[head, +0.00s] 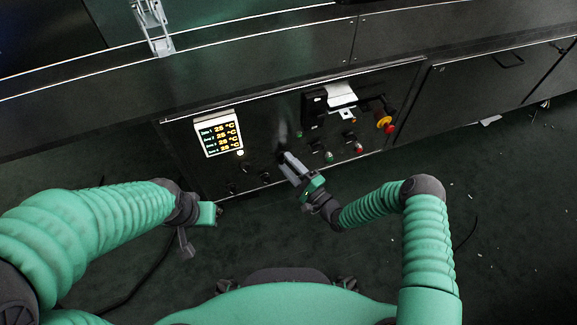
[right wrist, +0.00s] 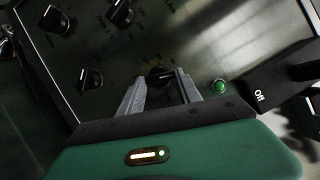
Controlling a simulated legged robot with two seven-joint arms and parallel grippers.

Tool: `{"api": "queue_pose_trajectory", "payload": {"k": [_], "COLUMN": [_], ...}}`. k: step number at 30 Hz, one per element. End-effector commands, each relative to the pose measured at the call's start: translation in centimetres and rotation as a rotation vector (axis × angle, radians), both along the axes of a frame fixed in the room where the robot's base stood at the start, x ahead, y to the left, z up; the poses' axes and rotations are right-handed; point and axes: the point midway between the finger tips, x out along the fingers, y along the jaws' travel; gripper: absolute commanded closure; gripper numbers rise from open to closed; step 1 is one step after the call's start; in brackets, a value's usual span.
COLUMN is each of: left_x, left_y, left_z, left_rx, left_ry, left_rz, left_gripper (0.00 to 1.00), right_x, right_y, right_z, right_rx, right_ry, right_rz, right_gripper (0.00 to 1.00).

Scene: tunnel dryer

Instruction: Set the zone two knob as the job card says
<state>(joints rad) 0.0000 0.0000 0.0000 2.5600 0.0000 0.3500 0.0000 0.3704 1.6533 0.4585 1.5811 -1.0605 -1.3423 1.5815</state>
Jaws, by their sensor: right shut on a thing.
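The black control panel (head: 255,135) sits low on the dryer's front in the head view. My right gripper (head: 284,158) is at the panel, shut on a small black knob (right wrist: 160,74). The right wrist view shows this knob between the two grey fingers, with faint scale marks around it. Its label is too small to read, so I cannot tell its zone. Other black pointer knobs (right wrist: 121,13) lie to its left in that view. White sheets (head: 342,95) show on the panel; their writing is not legible. My left gripper (head: 199,226) hangs clear of the panel, its jaws unclear.
A lit display (head: 218,134) shows several zones at about 25 °C. A green lamp or button (right wrist: 220,86) and a black block marked Off (right wrist: 262,95) sit close right of my right gripper. A red-and-yellow stop button (head: 384,122) is further right. The dark floor is mostly clear.

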Motion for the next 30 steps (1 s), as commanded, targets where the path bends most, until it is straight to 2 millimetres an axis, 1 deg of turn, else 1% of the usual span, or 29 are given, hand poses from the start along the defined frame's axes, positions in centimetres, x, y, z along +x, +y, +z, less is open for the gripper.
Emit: {"api": "queue_pose_trajectory", "payload": {"k": [1, 14, 15, 18, 19, 27, 30], "left_x": [0.00, 0.00, 0.00, 0.00, 0.00, 0.00, -0.01], "left_y": [0.00, 0.00, 0.00, 0.00, 0.00, 0.00, 0.00], "left_z": [-0.18, -0.19, -0.19, -0.19, -0.18, -0.13, 0.30], "left_rx": [0.000, 0.000, 0.000, 0.000, 0.000, 0.000, 0.000], "left_ry": [0.000, 0.000, 0.000, 0.000, 0.000, 0.000, 0.000], "left_rz": [0.000, 0.000, 0.000, 0.000, 0.000, 0.000, 0.000], "left_gripper": [1.00, 1.00, 1.00, 1.00, 1.00, 1.00, 1.00], "right_x": [-0.03, -0.02, -0.02, -0.04, -0.04, -0.06, -0.48], "right_y": [-0.33, -0.38, -0.39, -0.31, -0.27, -0.15, -0.52], "right_z": [-0.61, -0.61, -0.62, -0.51, -0.46, -0.17, -0.09], "right_rx": [-0.002, 0.004, 0.003, 0.005, 0.005, 0.008, 0.009], "right_ry": [0.012, 0.015, 0.016, 0.013, 0.013, 0.007, 0.007], "right_rz": [-0.006, -0.007, -0.008, -0.006, -0.006, -0.003, -0.003], "right_gripper": [1.00, 1.00, 0.54, 0.41, 0.37, 0.37, 0.37]}}
